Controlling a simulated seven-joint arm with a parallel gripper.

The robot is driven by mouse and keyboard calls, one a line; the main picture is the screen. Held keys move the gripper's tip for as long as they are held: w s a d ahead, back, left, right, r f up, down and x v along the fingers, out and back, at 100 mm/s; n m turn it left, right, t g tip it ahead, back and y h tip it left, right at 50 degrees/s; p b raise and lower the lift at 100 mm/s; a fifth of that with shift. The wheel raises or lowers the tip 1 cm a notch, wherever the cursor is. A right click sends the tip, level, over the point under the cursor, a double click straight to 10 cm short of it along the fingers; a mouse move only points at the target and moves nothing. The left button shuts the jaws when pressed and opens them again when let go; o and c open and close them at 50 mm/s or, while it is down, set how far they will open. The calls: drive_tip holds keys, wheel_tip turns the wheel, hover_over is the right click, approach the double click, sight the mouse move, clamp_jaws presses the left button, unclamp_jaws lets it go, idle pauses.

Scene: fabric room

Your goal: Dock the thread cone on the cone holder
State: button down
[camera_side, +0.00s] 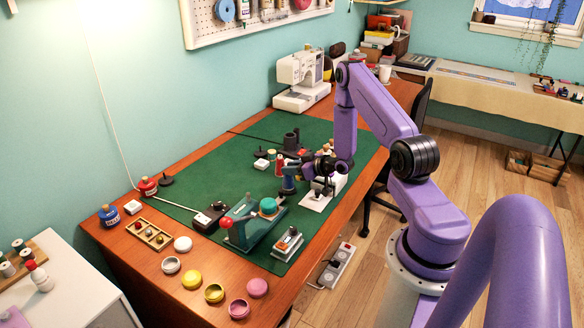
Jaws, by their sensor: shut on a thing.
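My gripper (297,170) reaches in from the right over the green mat, its fingers small and partly hidden among objects. It is shut on what looks like a dark blue thread cone (288,182), which seems upright. I cannot tell whether the cone's foot touches the mat. A white plate with a dark upright part (318,194) lies just right of the cone, partly under my wrist; it may be the cone holder, but it is too small to be sure. A black cylindrical piece (291,141) stands behind my gripper.
The green mat (240,160) is crowded near my gripper; its left middle is freer. A teal device with a red knob (226,223) and a small boxed device (287,243) stand in front. Several round tins, including a yellow one (191,279), line the near edge. A sewing machine (302,80) stands behind.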

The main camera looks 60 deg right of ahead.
drive_tip(key=shift+f, duration=0.1)
drive_tip(key=c, duration=1.1)
unclamp_jaws()
drive_tip(key=shift+c, duration=0.2)
drive_tip(key=v, duration=1.1)
